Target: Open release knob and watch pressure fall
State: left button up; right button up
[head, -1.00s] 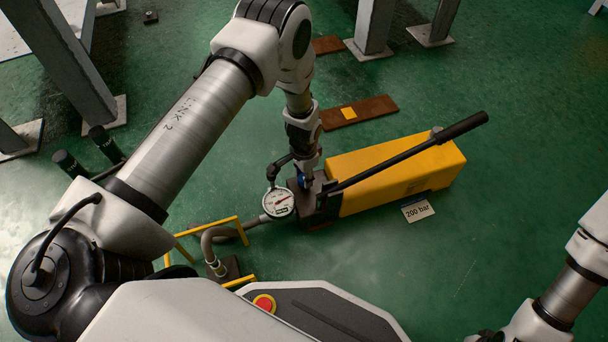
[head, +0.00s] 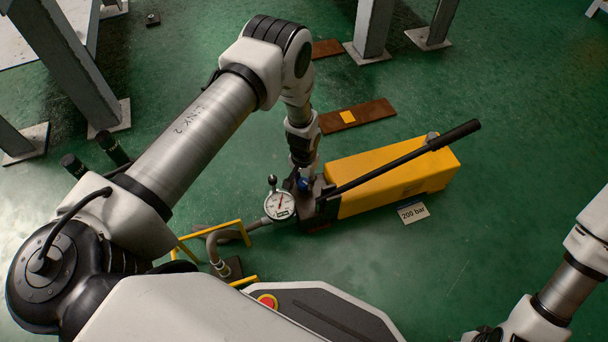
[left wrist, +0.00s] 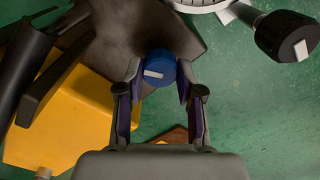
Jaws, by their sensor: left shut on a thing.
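The yellow hand pump (head: 390,170) lies on the green floor, with its dark block (head: 316,205) at its left end. The blue release knob (head: 304,184) sits on that block; its white mark shows in the left wrist view (left wrist: 154,74). My left gripper (left wrist: 158,72) is shut on the knob, one finger on each side. It also comes down from above in the head view (head: 303,181). The round white pressure gauge (head: 279,206) is left of the knob; its reading is too small to tell. My right gripper (head: 484,336) is partly cut off at the bottom edge.
A black knob (left wrist: 287,36) stands beside the gauge. The black pump handle (head: 400,160) slants over the pump. The floor at right is clear.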

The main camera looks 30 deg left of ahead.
aim_at(304, 181)
pick_arm(q)
jog(key=n+p, duration=0.2)
jog(key=n, duration=0.3)
jog(key=shift+s+n, duration=0.1)
jog(key=shift+n, duration=0.2)
jog(key=shift+n+p, duration=0.75)
jog(key=shift+n, duration=1.45)
jog(key=shift+f, duration=0.1)
jog(key=o, duration=1.1)
jog(key=shift+o, duration=0.2)
notch_tip(304, 181, up, 12)
